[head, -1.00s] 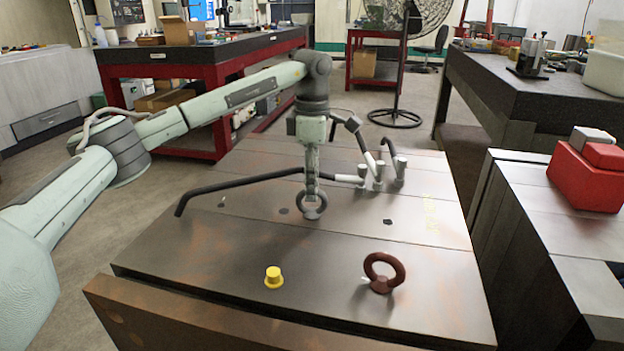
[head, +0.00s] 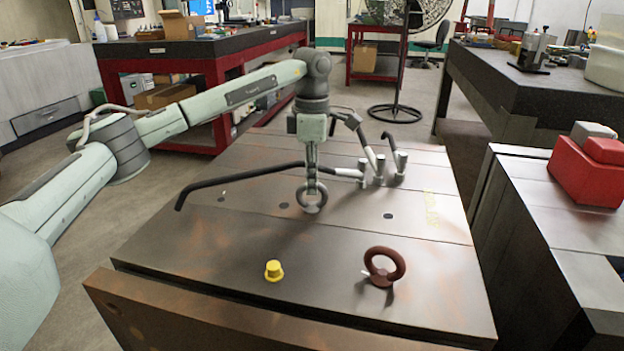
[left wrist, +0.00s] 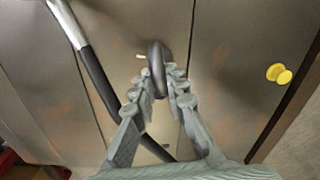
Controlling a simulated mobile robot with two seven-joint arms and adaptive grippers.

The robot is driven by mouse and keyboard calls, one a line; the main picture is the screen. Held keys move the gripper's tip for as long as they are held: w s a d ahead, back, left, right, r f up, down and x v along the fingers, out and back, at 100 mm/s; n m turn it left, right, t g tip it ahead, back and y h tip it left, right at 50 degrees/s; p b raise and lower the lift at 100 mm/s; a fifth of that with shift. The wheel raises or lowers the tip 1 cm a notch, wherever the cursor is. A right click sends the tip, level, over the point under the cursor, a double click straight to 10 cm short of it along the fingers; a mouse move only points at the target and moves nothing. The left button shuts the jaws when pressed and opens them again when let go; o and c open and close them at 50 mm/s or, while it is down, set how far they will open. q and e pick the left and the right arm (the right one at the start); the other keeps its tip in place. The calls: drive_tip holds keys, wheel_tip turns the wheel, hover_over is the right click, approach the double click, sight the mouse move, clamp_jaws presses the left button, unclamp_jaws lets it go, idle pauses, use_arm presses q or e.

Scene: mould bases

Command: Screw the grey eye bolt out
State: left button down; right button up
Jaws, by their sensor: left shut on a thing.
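The grey eye bolt (head: 313,200) stands on the mould base (head: 240,245), its ring upright. My left gripper (head: 311,184) comes down from above and is shut on the ring. In the left wrist view the ring of the eye bolt (left wrist: 156,62) shows edge-on between the fingertips of my left gripper (left wrist: 162,78). Where the bolt's shank meets the plate is hard to make out. My right gripper is in neither view.
A reddish-brown eye bolt (head: 381,268) and a yellow plug (head: 273,270) sit on the plate's near part. Behind the gripper are grey fittings with a long dark hose (head: 240,174) running left. A red box (head: 588,172) stands on the block at right.

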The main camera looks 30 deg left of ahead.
use_arm(q)
drive_tip(key=n, duration=0.1)
drive_tip(key=n+p, duration=0.1)
drive_tip(key=n, duration=0.1)
drive_tip(key=shift+r, duration=0.25)
drive_tip(key=shift+f+n, duration=0.2)
drive_tip(key=shift+n, duration=0.8)
drive_tip(key=n, duration=0.3)
drive_tip(key=shift+n, duration=0.3)
drive_tip(key=n, duration=0.5)
drive_tip(key=shift+n, duration=0.4)
drive_tip(key=n, duration=0.3)
drive_tip(key=shift+n, duration=0.7)
drive_tip(key=shift+r, duration=3)
